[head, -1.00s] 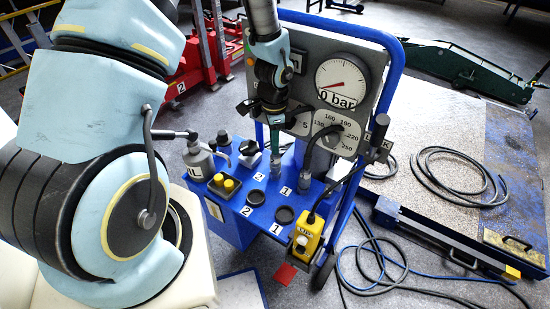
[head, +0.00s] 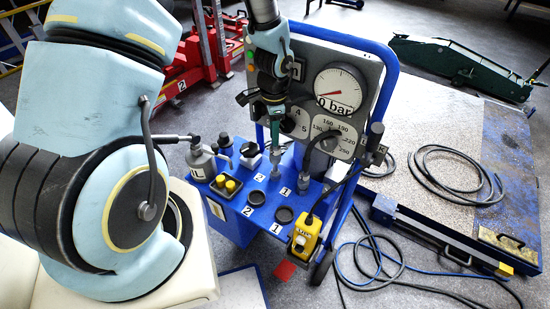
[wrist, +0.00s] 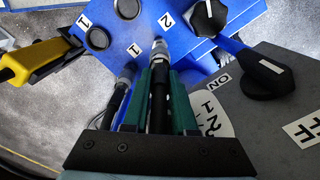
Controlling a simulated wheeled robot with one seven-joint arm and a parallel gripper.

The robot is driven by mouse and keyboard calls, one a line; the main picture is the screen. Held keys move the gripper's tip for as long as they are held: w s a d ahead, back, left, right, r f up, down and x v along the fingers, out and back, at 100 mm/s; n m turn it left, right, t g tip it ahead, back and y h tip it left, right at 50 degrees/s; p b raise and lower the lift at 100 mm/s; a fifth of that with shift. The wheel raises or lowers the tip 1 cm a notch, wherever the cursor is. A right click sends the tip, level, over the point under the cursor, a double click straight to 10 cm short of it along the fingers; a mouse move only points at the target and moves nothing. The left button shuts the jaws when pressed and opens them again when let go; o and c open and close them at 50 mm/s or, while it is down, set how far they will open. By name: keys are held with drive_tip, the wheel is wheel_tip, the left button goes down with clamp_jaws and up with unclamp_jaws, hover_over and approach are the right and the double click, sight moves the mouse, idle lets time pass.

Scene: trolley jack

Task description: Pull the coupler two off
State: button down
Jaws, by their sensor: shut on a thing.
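My gripper (head: 275,125) is over the blue top of the test stand, pointing down. In the wrist view its green fingers (wrist: 159,92) are shut around a dark, upright hose end, coupler two (wrist: 159,48), whose silver tip shows beyond the fingertips. In the head view the grey coupler hangs below the fingers (head: 276,158), near the rear "2" label (head: 259,178). I cannot tell whether its tip is still seated on the stand or just clear of it. A second hose with a silver coupler (wrist: 125,78) stands beside it, by the "1" label (wrist: 134,50).
Two round black caps (head: 284,215) sit on the blue top near the front labels. A yellow pendant (head: 304,236) hangs at the front right. The gauge panel (head: 340,88) rises behind my gripper. An oil bottle (head: 200,162) and lever stand at left. Hoses lie on the floor at right.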

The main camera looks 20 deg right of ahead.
drive_tip(key=shift+r, duration=0.1)
drive_tip(key=shift+r+p, duration=2)
drive_tip(key=shift+r, duration=0.55)
drive_tip(key=shift+f, duration=0.1)
